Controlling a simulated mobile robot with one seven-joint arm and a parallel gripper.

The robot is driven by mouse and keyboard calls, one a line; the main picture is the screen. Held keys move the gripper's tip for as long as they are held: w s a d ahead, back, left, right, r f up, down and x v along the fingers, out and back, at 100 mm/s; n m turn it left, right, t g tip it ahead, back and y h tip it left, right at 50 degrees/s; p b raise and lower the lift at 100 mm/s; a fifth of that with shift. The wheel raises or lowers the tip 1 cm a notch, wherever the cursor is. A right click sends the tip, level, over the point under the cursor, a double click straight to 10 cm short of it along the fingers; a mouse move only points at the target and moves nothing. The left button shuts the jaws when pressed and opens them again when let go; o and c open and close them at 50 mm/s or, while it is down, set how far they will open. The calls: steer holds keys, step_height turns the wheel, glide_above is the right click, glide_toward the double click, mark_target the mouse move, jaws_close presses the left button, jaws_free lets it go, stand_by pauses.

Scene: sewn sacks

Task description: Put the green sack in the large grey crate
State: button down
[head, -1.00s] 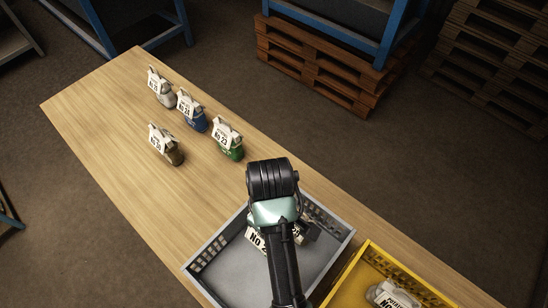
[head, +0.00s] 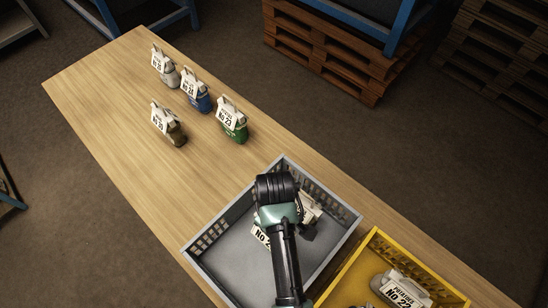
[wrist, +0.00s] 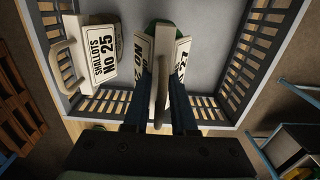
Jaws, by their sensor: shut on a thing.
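My gripper (wrist: 160,95) is shut on the handle of a sack with white label flaps, and green cloth (wrist: 152,24) shows beyond the flaps in the wrist view. In the head view its label (head: 262,236) shows beside my arm, and the rest is mostly hidden. This green sack is inside the large grey crate (head: 228,268); I cannot tell whether it touches the floor. The crate's slotted wall also shows in the wrist view (wrist: 275,20). Another green sack, labelled No 23 (head: 237,131), stands on the table.
A sack labelled Shallots No 25 (wrist: 98,55) is in the grey crate, left of the held sack in the wrist view. A yellow crate (head: 360,262) with a potatoes sack (head: 400,290) stands beside it. White (head: 170,76), blue (head: 203,103) and brown (head: 177,133) sacks stand farther along the table.

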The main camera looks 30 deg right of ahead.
steer(key=shift+f, duration=2.1)
steer(key=shift+f, duration=0.1)
steer(key=c, duration=0.7)
jaws_free()
step_height(320, 180, up, 12)
steer(key=shift+r+b, duration=0.1)
steer(key=shift+b, duration=0.2)
